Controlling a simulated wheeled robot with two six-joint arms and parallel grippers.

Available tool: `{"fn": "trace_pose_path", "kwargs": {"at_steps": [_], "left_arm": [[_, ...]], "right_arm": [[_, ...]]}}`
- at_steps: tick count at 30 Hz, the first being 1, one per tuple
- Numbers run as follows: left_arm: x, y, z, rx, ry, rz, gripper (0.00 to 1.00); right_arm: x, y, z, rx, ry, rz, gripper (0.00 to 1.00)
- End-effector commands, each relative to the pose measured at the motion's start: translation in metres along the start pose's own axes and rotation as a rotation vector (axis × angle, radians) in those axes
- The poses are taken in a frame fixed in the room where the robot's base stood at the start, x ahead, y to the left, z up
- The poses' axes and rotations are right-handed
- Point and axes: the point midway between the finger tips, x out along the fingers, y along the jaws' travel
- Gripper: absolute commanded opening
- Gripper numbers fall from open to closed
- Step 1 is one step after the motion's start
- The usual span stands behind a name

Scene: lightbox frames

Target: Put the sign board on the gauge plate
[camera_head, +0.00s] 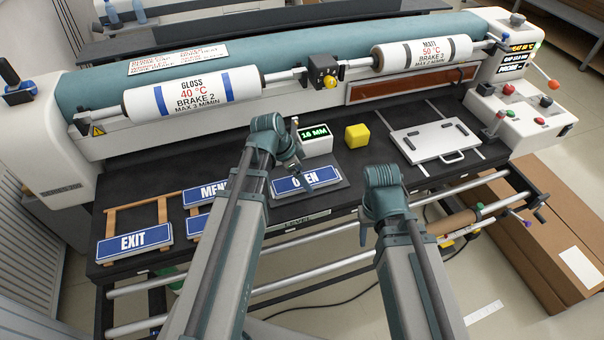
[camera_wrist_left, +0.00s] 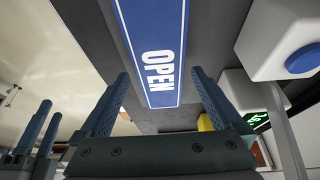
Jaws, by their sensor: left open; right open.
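A blue sign board reading OPEN (camera_head: 290,186) lies flat on a dark grey plate (camera_head: 340,184), in front of a white gauge box (camera_head: 316,146) showing 16 MM. I take this dark plate for the gauge plate. The board's lettered end also shows in the left wrist view (camera_wrist_left: 158,60). My left gripper (camera_head: 303,172) is over the board, partly hidden by its own wrist in the head view. In the left wrist view its fingers are apart, with the board beyond and between them and no grip on it. My right gripper (camera_head: 363,234) hangs empty at the bench's front edge.
EXIT (camera_head: 134,242) and MENU (camera_head: 206,193) boards lie on wooden rails at left, with another board partly hidden by my left arm. A yellow cube (camera_head: 357,136) and a white plate with a handle (camera_head: 436,142) are to the right. Rollers line the back.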

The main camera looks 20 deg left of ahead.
Motion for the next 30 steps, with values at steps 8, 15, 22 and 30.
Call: {"fn": "trace_pose_path", "kwargs": {"at_steps": [8, 15, 22, 30], "left_arm": [[-0.041, 0.0, -0.002, -0.001, 0.001, 0.0, 1.0], [-0.081, 0.0, -0.003, -0.002, 0.001, 0.001, 1.0], [-0.111, 0.0, -0.002, -0.001, 0.001, 0.0, 1.0], [-0.115, 0.002, -0.001, -0.003, -0.003, 0.002, 1.0]], "right_arm": [[-0.038, 0.004, 0.002, 0.0, 0.0, 0.0, 0.5], [-0.075, 0.007, 0.004, 0.0, 0.0, 0.0, 0.5], [-0.102, 0.01, 0.006, -0.001, 0.0, 0.0, 0.5], [-0.106, 0.01, 0.006, -0.001, 0.0, 0.0, 0.5]]}}
